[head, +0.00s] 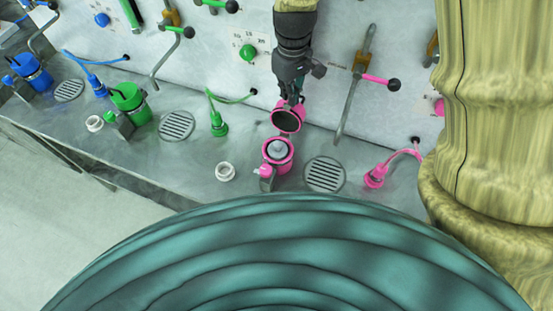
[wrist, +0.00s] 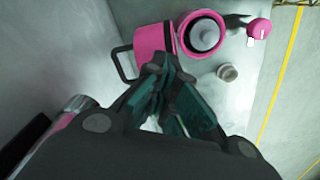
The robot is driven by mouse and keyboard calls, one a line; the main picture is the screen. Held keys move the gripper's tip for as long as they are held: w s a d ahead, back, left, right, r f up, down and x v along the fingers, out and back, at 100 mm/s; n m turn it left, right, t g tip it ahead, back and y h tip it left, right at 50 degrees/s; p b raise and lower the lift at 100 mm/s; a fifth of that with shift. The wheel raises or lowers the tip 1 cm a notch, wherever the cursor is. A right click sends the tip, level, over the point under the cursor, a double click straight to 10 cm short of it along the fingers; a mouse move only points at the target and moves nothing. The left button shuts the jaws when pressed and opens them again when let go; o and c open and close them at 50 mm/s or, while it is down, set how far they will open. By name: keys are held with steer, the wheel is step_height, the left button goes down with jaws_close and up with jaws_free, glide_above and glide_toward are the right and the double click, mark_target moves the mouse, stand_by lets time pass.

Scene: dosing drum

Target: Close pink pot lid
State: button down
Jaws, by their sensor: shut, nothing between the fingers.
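The pink pot (head: 278,153) stands on the steel counter with its mouth open, and a grey-white piece shows inside it. Its pink lid (head: 287,119), dark on the inner side, stands raised behind the pot toward the wall. My gripper (head: 291,96) is shut and empty, just above and behind the raised lid; whether it touches the lid I cannot tell. In the wrist view the open pot (wrist: 203,36) is at the top, with the lid (wrist: 154,43) beside it on the left. The gripper's fingertips (wrist: 166,62) are close to the lid's edge there.
A pink nozzle (head: 375,176) with a hose lies farther right. A pipe with a pink-handled lever (head: 378,80) is on the wall. Green and blue pots stand at left.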

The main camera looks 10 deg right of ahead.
steer(key=shift+s+a, duration=0.2)
steer(key=shift+s, duration=0.1)
steer(key=s+a, duration=0.1)
steer(key=s+p, duration=0.1)
steer(key=shift+s+a+f, duration=0.1)
steer(key=shift+s+a, duration=0.3)
stand_by(0.4)
steer(key=shift+s, duration=0.1)
stand_by(0.4)
steer(key=shift+s+a+f, duration=0.35)
steer(key=shift+s+a, duration=0.15)
steer(key=shift+s, duration=0.15)
steer(key=shift+s+a+f, duration=0.3)
steer(key=shift+s+a, duration=0.15)
steer(key=shift+s, duration=0.2)
